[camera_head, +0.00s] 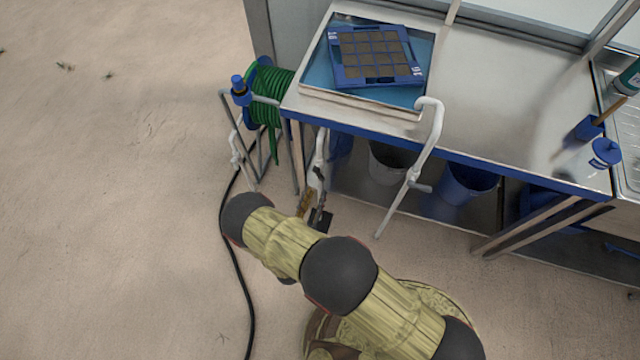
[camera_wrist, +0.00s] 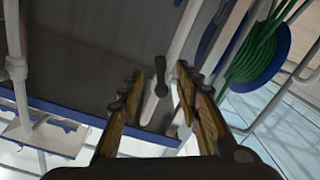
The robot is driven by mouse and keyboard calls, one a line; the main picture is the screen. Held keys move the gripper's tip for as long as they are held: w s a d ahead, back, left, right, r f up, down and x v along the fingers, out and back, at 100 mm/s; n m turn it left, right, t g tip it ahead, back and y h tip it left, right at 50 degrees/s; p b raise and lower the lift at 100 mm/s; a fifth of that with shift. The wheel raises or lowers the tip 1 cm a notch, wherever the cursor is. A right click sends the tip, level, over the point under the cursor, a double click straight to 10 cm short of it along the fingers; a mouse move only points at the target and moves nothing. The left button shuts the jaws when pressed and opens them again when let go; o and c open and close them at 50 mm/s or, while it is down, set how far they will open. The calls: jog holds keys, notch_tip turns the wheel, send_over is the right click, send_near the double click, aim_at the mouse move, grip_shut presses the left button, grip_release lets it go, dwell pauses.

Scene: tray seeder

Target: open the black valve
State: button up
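The black valve handle (camera_wrist: 160,75) sits on a white pipe (camera_wrist: 185,35) in the middle of the wrist view. It appears between the fingertips of my gripper (camera_wrist: 157,82), with a gap on both sides. The gripper is open and I see no clear contact; how far the handle is from the fingers in depth is hard to tell. In the head view my gripper (camera_head: 312,200) is low in front of the bench, beside a white pipe (camera_head: 319,160). The valve handle cannot be made out clearly there.
A green hose reel (camera_head: 268,95) stands left of the bench (camera_head: 480,90). Another white pipe (camera_head: 425,150) rises right of my gripper. A blue seed tray (camera_head: 335,72) lies on top, and buckets (camera_head: 466,184) stand underneath. The floor at left is clear except for a black hose (camera_head: 240,275).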

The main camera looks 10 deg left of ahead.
aim_at(321, 180)
jog(key=shift+w+d+b, duration=0.2)
jog(key=shift+w+b, duration=0.35)
jog(key=shift+w, duration=2.2)
jog(key=shift+c, duration=1.3)
grip_shut()
